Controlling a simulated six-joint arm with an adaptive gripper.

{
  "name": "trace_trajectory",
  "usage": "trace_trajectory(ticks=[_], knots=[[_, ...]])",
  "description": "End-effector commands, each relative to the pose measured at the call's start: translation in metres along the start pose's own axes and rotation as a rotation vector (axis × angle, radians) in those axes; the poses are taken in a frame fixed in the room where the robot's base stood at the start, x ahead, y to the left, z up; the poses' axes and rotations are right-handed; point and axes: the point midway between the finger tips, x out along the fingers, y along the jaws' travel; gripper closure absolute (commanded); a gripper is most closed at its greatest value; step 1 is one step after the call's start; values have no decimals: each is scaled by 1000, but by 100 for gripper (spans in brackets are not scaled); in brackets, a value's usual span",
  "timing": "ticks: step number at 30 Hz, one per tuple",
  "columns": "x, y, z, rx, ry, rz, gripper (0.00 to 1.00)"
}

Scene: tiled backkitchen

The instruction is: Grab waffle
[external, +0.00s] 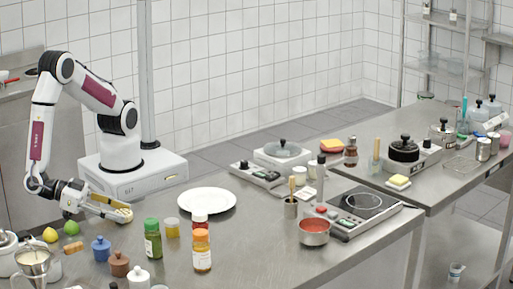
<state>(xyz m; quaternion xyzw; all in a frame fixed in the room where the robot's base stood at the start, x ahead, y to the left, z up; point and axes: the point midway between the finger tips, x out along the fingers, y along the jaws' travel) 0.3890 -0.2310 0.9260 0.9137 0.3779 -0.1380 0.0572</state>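My gripper (118,211) is low over the left part of the steel counter, reaching to the right from my arm. A small golden-yellow waffle (109,202) shows at the fingers, partly hidden by them. The fingers lie along its sides. The view is too small to tell whether they press on it or whether it still rests on the counter.
An empty white plate (207,201) lies right of my gripper. A lime (71,228), a lemon (50,235) and a blue pot (101,249) stand in front. Bottles (153,239) and a red-filled pan (314,232) stand further right.

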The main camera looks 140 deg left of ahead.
Motion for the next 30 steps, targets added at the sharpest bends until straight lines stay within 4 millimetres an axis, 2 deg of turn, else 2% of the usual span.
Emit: trace_trajectory(ticks=[2, 17, 23, 30], knots=[[0, 0, 0, 0, 0, 0, 83], [-2, 0, -5, -2, 0, 0, 83], [-6, 0, -18, -2, 0, 0, 83], [-14, 0, -45, -4, -1, 0, 83]])
